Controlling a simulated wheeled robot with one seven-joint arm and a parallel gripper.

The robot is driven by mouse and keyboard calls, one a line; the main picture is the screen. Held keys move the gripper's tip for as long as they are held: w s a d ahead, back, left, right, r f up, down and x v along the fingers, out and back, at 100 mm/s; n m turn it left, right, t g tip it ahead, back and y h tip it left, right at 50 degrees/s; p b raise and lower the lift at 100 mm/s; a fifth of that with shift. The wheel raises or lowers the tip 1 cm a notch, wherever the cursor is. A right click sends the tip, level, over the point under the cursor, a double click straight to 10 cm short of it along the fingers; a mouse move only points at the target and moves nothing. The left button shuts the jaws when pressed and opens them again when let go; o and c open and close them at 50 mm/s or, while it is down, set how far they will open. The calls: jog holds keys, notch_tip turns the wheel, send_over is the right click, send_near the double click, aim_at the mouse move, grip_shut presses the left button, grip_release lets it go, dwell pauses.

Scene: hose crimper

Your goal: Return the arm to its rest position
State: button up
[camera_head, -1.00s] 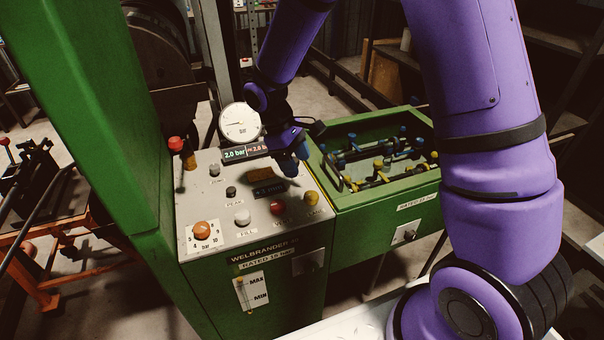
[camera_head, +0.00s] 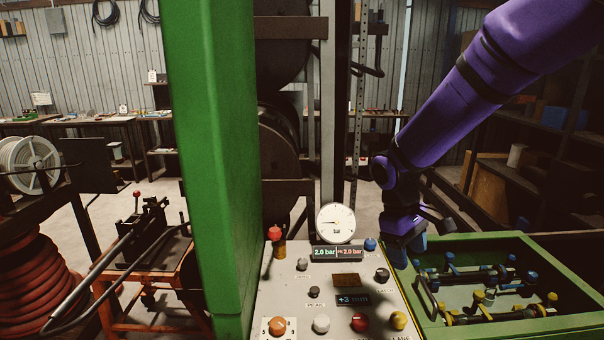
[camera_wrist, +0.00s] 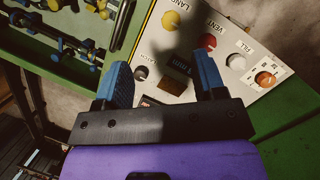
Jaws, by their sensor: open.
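My purple arm reaches in from the upper right in the head view. My gripper (camera_head: 408,246) hangs at the right edge of the control panel, between it and the green tray. In the wrist view, my gripper (camera_wrist: 166,84) shows two blue fingers spread apart with nothing between them. The control panel (camera_head: 297,295) lies beyond the fingers, with the yellow knob (camera_wrist: 171,20), red knob (camera_wrist: 208,42) and orange knob (camera_wrist: 265,78) in view. I cannot tell the exact gap between the fingers and the panel.
The green tray (camera_head: 575,245) with several blue and yellow fittings is right of the panel. A round gauge (camera_head: 335,223) stands behind a display reading 2.0 bar. A tall green column (camera_head: 212,150) rises at left. An orange cart (camera_head: 150,320) stands further left.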

jog(key=s+d+r+m+t+y, duration=0.1)
jog(key=s+d+r+m+t, duration=0.2)
jog(key=s+r, duration=0.6)
jog(key=s+d+r+m+t+y, duration=0.1)
jog(key=s+d+r+m+t, duration=0.3)
jog(key=s+r, duration=0.5)
jog(key=s, duration=0.4)
jog(key=shift+d+y, duration=0.3)
dwell(0.9)
